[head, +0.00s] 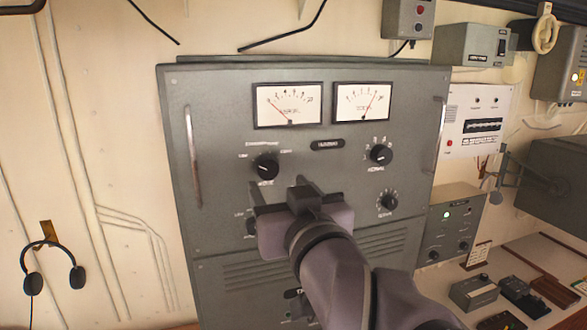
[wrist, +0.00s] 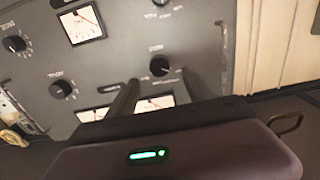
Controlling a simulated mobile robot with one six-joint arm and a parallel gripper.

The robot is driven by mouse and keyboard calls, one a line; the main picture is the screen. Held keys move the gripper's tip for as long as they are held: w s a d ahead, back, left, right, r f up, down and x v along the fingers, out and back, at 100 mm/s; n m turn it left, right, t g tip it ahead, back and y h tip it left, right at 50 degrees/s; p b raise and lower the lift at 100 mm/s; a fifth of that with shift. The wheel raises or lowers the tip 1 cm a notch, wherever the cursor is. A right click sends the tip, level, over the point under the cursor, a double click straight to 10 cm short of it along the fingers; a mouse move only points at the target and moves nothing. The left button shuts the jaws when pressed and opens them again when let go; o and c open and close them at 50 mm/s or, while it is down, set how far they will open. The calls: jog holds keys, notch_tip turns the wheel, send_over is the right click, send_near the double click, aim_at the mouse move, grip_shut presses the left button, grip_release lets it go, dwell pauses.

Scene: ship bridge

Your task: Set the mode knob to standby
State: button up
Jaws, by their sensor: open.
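The mode knob (head: 265,167) is a round black knob on the upper left of the grey panel, with small labels around it. Its pale pointer mark seems to lie toward the upper left in the head view; I cannot read the setting surely. In the wrist view, where the panel looks upside down, the mode knob (wrist: 160,67) shows between and beyond my fingertips. My gripper (head: 278,187) is open and empty, just below and right of the knob in the head view. In the wrist view my gripper (wrist: 160,78) has its fingers apart, and I see no contact with the knob.
The grey panel (head: 225,110) has two meters (head: 288,105) above and black knobs (head: 381,154) at right. A vertical handle (head: 193,155) stands out left of the mode knob. My arm hides the panel's lower middle. A headset (head: 50,265) hangs on the left wall.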

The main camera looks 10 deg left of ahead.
aim_at(269, 171)
jog(key=p+x, duration=0.1)
jog(key=x, duration=0.6)
jog(key=shift+w+r, duration=0.1)
jog(key=shift+d, duration=0.1)
grip_shut()
